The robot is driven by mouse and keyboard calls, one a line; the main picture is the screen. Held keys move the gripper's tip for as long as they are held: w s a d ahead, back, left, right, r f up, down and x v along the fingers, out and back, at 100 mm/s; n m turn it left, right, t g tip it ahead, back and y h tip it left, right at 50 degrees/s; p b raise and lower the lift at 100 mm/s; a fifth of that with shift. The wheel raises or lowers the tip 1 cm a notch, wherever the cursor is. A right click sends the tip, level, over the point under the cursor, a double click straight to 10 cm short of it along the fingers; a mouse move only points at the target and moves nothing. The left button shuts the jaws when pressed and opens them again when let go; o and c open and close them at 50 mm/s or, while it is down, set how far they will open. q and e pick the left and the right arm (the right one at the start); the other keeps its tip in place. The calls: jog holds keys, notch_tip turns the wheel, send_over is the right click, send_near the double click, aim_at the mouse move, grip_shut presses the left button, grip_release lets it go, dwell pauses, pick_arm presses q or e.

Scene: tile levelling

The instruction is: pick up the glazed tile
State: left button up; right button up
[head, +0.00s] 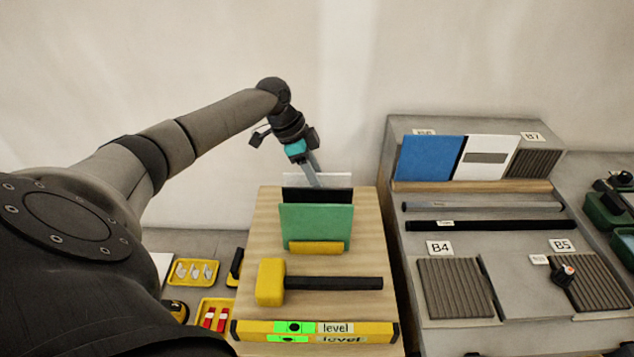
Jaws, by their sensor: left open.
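Several flat tiles stand upright, one behind another, in a yellow holder (319,248) on the wooden board. The front one is a green tile (316,225), behind it is a black tile (318,194), and at the back is a pale, see-through-looking tile (335,180). I cannot tell for sure which is the glazed tile. My left gripper (298,152) is open, just above and behind the top edges of these tiles, pointing down. One finger reaches down by the pale tile; I cannot tell whether it touches. My right gripper is not in view.
A yellow-headed mallet (330,283) and a yellow level (315,331) lie in front on the wooden board (262,215). To the right, a grey stepped stand (400,295) holds a blue tile (430,158), a white tile (475,172), ribbed tiles and bars. Yellow trays (192,283) sit lower left.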

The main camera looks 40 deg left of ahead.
pick_arm(q)
grip_shut()
dwell(1.4)
